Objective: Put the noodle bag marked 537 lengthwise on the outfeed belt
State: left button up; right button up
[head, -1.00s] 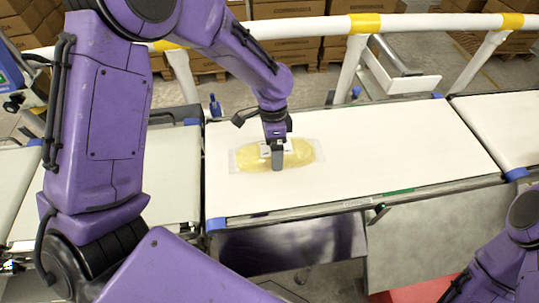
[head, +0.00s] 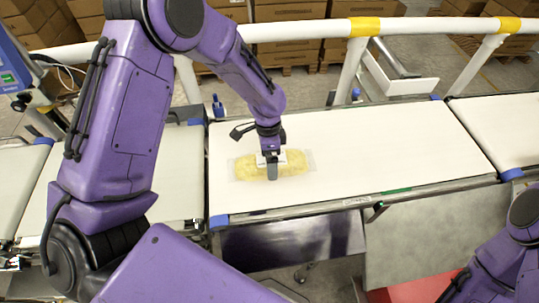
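The noodle bag (head: 296,161) is a clear pack with yellow contents and a pale label. Its number cannot be read. It is at the left part of the wide white belt (head: 390,150), its long side running roughly along the belt. I cannot tell whether it rests on the belt or is just above it. My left gripper (head: 272,170) points down at the middle of the bag, with one finger in front of it and the other hidden. It appears shut on the bag. My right arm shows at the lower right corner; its gripper is out of view.
A white belt section (head: 178,170) lies to the left and another (head: 505,122) to the right, with narrow gaps between. A white rail with yellow bands (head: 310,29) runs behind the belts. Stacked cartons stand beyond it. The right of the middle belt is clear.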

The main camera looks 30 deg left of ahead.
pick_arm(q)
jog(key=b+v, duration=0.2)
jog(key=v, duration=1)
dwell(2.0)
